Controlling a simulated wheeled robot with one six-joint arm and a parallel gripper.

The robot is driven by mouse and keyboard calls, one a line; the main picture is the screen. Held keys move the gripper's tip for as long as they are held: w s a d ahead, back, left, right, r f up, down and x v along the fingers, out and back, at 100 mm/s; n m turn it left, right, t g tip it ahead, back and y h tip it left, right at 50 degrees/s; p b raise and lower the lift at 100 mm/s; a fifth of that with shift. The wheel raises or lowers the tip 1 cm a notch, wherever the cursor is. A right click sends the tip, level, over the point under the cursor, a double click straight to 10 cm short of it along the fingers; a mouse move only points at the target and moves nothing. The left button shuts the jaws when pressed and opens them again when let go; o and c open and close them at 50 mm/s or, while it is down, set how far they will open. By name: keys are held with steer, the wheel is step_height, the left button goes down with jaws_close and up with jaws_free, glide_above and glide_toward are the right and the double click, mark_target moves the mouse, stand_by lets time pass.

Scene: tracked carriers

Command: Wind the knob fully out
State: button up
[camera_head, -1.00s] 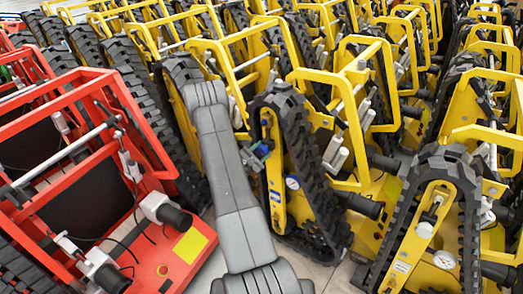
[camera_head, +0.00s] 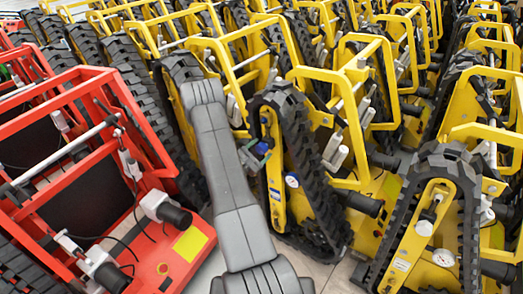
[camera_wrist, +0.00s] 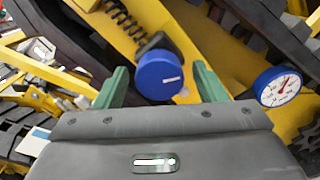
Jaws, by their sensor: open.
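The blue round knob (camera_wrist: 158,77) has a small white mark on its face and sits on a yellow carrier's side plate (camera_wrist: 148,22). My gripper (camera_wrist: 161,72) is open, with one green finger to the left of the knob and one to the right. Gaps show between the knob and both fingers, wider on the right. In the head view the knob (camera_head: 262,148) is small, beside the black track, and partly hidden by my gripper.
A round gauge with a blue rim (camera_wrist: 277,86) is just right of my gripper. A black coil spring (camera_wrist: 127,20) is above left of the knob. A black rubber track (camera_head: 310,190) runs close by. A red carrier (camera_head: 165,255) stands at left, and yellow carriers crowd the rest.

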steer(key=v, duration=1.2)
steer(key=shift+s+a+b, duration=0.2)
steer(key=shift+s+b, duration=0.15)
steer(key=shift+b, duration=0.1)
